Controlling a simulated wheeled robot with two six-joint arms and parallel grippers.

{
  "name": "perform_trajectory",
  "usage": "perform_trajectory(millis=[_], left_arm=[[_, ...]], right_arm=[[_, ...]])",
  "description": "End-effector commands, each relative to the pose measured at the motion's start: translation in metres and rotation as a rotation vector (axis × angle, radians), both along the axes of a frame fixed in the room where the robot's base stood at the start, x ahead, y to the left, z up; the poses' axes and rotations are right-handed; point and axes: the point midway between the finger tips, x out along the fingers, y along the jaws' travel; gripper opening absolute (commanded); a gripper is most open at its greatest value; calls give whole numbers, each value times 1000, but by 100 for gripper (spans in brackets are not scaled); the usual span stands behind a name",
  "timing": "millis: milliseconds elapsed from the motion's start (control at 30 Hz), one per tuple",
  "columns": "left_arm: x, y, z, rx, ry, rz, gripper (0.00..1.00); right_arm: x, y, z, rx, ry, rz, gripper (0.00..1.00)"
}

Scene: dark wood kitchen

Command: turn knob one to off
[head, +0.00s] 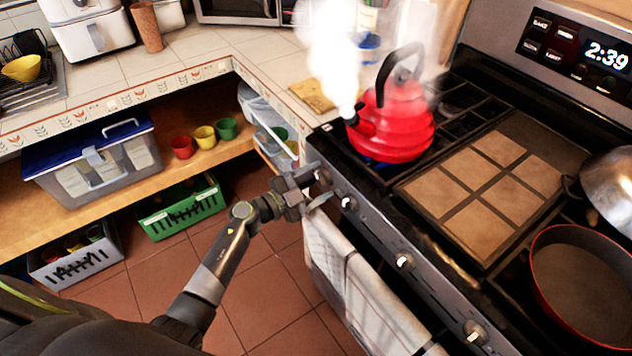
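The stove's front panel (375,230) carries a row of knobs with pale grips. Three show clearly: one just right of my gripper (348,203), a middle knob (404,261) and a near knob (475,331). My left gripper (320,182) is at the far left end of this panel, close against it. My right gripper is out of view.
Towels (350,280) hang on the oven front below the knobs. A red-rimmed pan (585,285) and a metal lid (612,185) are at the right. The tiled floor between is clear.

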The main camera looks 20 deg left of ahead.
Motion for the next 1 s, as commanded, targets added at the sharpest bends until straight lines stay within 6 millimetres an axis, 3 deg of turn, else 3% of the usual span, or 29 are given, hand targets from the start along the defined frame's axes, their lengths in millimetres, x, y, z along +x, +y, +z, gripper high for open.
perform_trajectory(millis=[33, 333, 667, 1000], left_arm=[[0, 0, 0, 0, 0, 0, 57], [0, 0, 0, -1, 1, 0, 20], [-1, 0, 0, 44, -34, 0, 20], [-1, 0, -1, 237, -184, 1, 20]], right_arm=[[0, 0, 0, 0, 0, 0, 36], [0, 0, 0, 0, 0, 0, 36], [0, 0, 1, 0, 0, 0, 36], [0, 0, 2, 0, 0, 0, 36]])
